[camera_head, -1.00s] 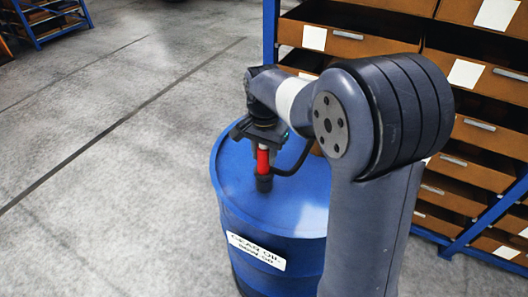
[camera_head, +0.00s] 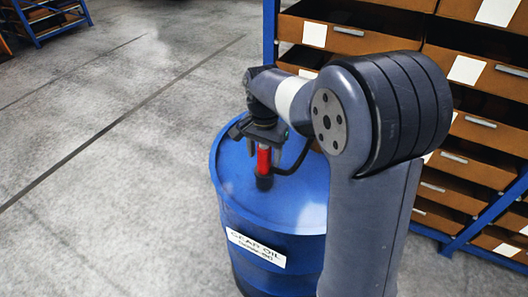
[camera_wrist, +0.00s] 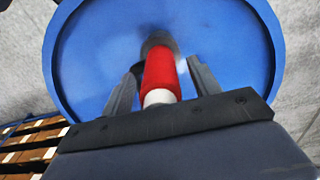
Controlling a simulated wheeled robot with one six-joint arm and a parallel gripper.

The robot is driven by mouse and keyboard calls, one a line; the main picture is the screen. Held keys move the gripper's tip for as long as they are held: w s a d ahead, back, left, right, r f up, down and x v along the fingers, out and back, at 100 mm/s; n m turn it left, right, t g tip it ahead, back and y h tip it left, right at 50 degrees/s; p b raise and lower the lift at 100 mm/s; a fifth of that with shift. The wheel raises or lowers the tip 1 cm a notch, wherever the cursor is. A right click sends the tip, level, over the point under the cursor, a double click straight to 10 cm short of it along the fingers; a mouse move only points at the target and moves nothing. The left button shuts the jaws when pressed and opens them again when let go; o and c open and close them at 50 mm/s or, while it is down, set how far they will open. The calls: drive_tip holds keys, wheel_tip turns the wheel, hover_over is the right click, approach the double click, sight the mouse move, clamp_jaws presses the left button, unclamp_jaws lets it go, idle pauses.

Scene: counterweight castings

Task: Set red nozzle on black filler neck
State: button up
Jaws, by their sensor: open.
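The red nozzle (camera_head: 264,160) stands upright on the black filler neck (camera_head: 264,182) on top of the blue drum (camera_head: 225,195). My gripper (camera_head: 262,140) is above the drum. In the wrist view its fingers (camera_wrist: 161,84) stand apart on either side of the nozzle, with gaps on both sides. The exact seating between nozzle and neck is partly hidden.
A dark curved hose or spout (camera_head: 296,160) rises beside the nozzle, close to my gripper. A rack of brown bins (camera_head: 480,130) with blue posts stands to the right, behind my arm. The grey floor (camera_head: 100,150) to the left is clear.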

wheel_tip(320, 180, up, 11)
drive_tip(key=shift+f+b, duration=0.1)
drive_tip(key=shift+b, duration=0.3)
drive_tip(key=shift+f, duration=0.15)
wheel_tip(320, 180, down, 10)
drive_tip(key=shift+f+p, duration=0.15)
drive_tip(key=shift+p, duration=0.4)
drive_tip(key=shift+r, duration=0.2)
